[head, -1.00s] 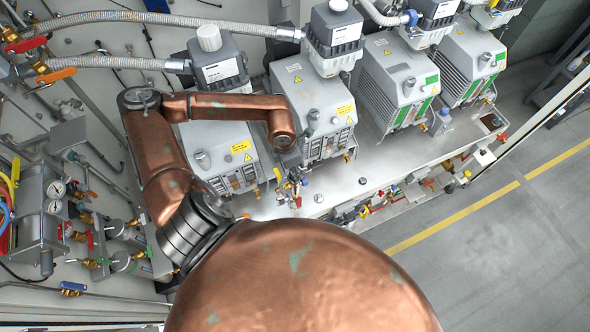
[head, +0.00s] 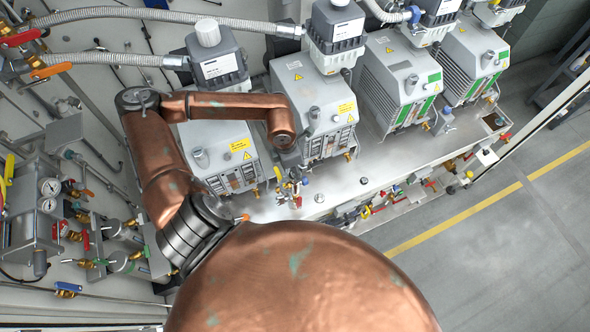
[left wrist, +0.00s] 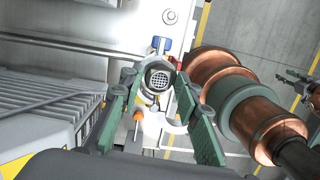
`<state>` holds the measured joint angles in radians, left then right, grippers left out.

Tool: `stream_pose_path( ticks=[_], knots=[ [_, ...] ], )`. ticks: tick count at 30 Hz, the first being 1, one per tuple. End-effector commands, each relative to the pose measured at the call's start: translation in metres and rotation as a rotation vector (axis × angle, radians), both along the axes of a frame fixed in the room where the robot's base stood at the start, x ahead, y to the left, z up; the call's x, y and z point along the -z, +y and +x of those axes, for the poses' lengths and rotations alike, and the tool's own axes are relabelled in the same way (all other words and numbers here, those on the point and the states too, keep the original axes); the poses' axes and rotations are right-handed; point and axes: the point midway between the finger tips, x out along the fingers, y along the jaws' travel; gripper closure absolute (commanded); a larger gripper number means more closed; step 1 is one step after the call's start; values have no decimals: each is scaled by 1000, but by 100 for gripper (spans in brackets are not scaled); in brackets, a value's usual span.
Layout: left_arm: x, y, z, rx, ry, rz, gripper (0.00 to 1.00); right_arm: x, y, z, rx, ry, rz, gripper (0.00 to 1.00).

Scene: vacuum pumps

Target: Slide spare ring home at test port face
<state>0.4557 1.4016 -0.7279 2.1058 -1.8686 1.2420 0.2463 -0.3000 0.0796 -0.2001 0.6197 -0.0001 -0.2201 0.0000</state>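In the left wrist view my left gripper (left wrist: 156,82) has its two green-padded fingers apart. A round metal piece with a mesh centre (left wrist: 159,79) sits between the fingertips, with gaps that look clear on both sides. I cannot tell whether this is the spare ring, the test port face, or both together. A pale curved piece (left wrist: 173,124) shows below it, partly behind the right finger. In the head view my left arm reaches over the bench edge, and its gripper is too small and covered to make out. My right gripper cannot be made out clearly.
Several grey pumps (head: 313,100) stand in a row on the metal bench (head: 335,185). Small coloured valves and fittings (head: 365,208) line its front edge. Gauges (head: 49,188) and pipes fill the left wall. An orange-handled item (left wrist: 138,117) is close to the left gripper. Open floor (head: 500,240) lies right.

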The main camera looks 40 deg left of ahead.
Motion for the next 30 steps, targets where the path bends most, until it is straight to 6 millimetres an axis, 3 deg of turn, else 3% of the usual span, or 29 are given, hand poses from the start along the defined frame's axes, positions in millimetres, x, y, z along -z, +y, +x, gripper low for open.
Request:
stream_pose_path(
  ticks=[6, 17, 20, 30],
  knots=[
    [0, 0, 0, 0, 0, 0, 53, 0, 0, 0, 0, 0, 0, 60],
    [-5, 1, 0, 0, -1, 0, 53, 0, -3, 0, -1, 0, -3, 60],
    [-18, 2, -1, 1, -2, 1, 53, 0, -2, 0, -1, 0, -2, 60],
    [-86, 8, -11, 0, -2, 4, 53, 0, -1, 0, 0, 0, -1, 60]
  ],
)
